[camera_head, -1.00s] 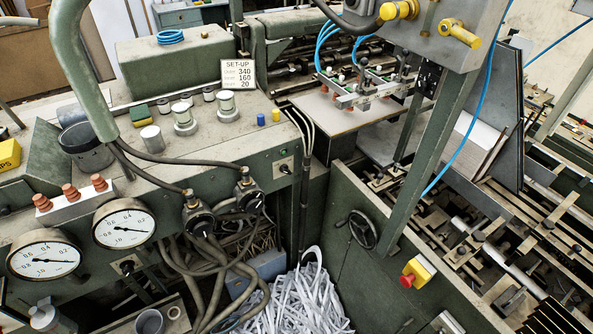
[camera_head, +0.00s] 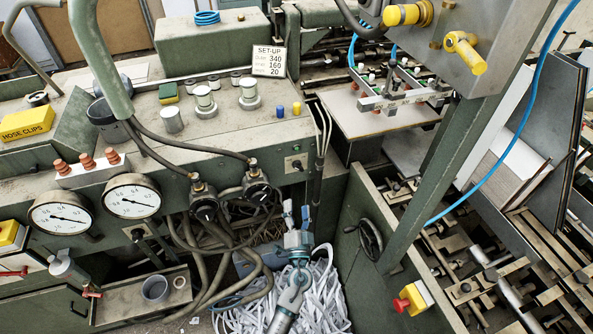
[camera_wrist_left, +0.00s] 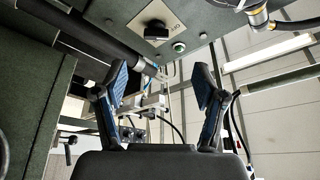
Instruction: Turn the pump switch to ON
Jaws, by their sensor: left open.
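A rotary switch with a black knob on a pale plate (camera_head: 296,163) sits on the front face of the green machine, right of the two hose fittings. My left gripper (camera_head: 296,214) is below it, open and empty, pointing up and apart from it. In the left wrist view, a black knob on a pale plate (camera_wrist_left: 155,31) is above and beyond the open blue-padded fingers (camera_wrist_left: 160,92); it looks like the same switch. A green round button or lamp (camera_wrist_left: 179,47) is beside it. The plate's lettering is too small to read. My right gripper is not in view.
Two hose fittings with black hoses (camera_head: 204,205) hang left of the switch. A handwheel (camera_head: 364,238) and a red and yellow stop button (camera_head: 411,299) are to the right. White paper strips (camera_head: 325,300) lie below. Another black switch (camera_head: 137,234) is near the gauges.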

